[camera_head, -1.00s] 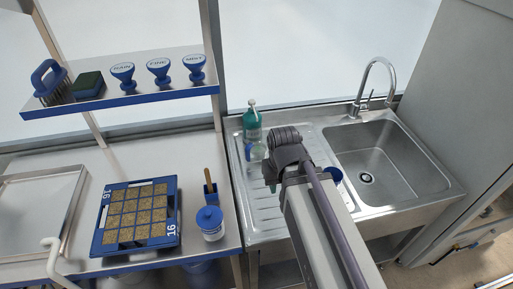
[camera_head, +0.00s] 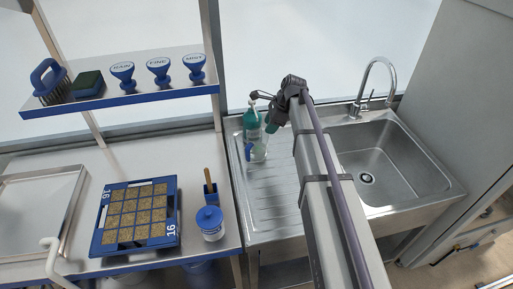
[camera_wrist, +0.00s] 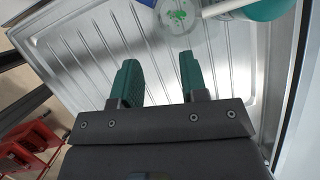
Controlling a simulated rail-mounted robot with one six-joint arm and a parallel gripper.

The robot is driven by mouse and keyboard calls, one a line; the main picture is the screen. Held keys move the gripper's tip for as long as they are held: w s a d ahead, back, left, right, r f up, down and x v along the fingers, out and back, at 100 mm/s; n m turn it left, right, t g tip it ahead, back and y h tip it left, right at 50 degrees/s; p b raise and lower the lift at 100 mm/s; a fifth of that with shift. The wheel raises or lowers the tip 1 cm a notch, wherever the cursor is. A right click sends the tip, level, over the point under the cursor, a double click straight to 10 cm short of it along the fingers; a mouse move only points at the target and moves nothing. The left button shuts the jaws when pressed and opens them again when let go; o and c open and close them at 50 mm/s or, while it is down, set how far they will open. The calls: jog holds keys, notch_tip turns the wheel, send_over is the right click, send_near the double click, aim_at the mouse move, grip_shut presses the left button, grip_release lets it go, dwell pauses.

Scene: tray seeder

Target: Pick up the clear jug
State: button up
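The clear jug (camera_head: 260,153) stands on the ribbed steel drainboard just in front of a teal pump bottle (camera_head: 251,120), with a blue part at its left. In the wrist view the jug (camera_wrist: 180,16) is at the top edge, cut off by the frame, with green marks showing inside its round outline. My gripper (camera_head: 268,128) is above and slightly right of the jug in the head view. In the wrist view my gripper (camera_wrist: 160,62) has its two green fingers apart, with bare drainboard between them. The jug is beyond the fingertips, not between them.
The pump bottle (camera_wrist: 265,8) and its white nozzle (camera_wrist: 225,8) are close beside the jug. The sink basin (camera_head: 385,165) and tap (camera_head: 378,75) are to the right. A bench with a blue seed tray (camera_head: 108,248) is at left.

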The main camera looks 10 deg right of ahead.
jog(key=b, duration=0.6)
send_near(255, 149)
jog(key=f, duration=0.2)
jog(key=b+x, duration=0.4)
jog(key=x, duration=0.1)
jog(key=shift+w+a+f, duration=0.1)
jog(key=shift+w+a, duration=0.15)
jog(key=shift+r, duration=0.25)
grip_shut()
